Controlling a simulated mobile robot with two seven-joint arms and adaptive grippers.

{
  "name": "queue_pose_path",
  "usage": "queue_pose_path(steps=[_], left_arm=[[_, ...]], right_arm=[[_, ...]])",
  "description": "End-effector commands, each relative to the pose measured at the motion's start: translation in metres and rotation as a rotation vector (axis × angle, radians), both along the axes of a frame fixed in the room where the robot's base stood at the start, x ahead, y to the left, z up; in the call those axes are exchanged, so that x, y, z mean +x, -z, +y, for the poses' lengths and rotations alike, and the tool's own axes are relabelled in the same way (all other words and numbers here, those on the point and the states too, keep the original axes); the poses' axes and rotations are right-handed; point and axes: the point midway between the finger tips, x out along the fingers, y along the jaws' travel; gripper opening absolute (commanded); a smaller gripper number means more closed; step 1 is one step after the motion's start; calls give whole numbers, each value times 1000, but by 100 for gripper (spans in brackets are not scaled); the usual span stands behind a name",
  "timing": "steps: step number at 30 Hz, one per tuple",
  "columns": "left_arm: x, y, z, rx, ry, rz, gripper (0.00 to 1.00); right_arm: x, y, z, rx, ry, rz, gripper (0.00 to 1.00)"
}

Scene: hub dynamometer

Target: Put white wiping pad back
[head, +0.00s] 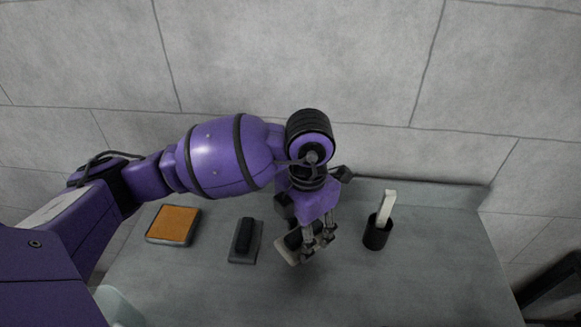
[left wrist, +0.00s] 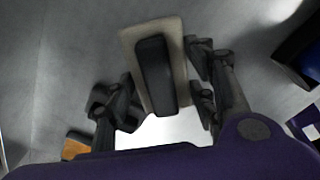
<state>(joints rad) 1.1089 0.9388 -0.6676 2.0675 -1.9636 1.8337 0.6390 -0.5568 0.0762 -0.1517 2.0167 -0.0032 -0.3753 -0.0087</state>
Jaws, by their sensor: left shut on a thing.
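The white wiping pad (head: 288,255) is a pale flat block with a black grip on top. It is at my left gripper (head: 318,243), over the bench (head: 330,295), partly hidden by the fingers. In the left wrist view the pad (left wrist: 180,45) and its black grip (left wrist: 154,75) lie between the two fingers of my left gripper (left wrist: 158,98). The gripper is shut on the pad. I cannot tell whether the pad touches the bench. My right gripper is in neither view.
An orange pad in a tray (head: 173,224) and a grey base with a black block (head: 245,240) stand left. A black cup (head: 377,233) holding a white-handled tool (head: 387,205) stands right. A pale container (head: 118,307) is bottom left. The bench's right front is clear.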

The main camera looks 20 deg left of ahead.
Motion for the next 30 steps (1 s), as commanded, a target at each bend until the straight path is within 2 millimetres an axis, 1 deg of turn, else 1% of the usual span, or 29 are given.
queue_pose_path(steps=[1,5,8,12,14,22,26,27,30], left_arm=[[4,3,1,-1,-1,-2,26],[8,8,4,-1,0,-3,26],[12,16,8,0,-1,-1,26],[12,38,8,-2,1,1,26],[13,45,8,-2,0,-1,26],[13,47,8,-1,1,-4,26],[13,51,8,-1,1,-3,26],[13,51,8,-1,1,-3,55],[13,50,8,-1,1,-4,68]], right_arm=[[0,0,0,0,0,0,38],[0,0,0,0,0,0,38],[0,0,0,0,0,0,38],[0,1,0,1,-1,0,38],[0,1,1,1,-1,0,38],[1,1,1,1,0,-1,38],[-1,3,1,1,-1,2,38],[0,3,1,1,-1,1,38],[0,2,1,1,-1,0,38]])
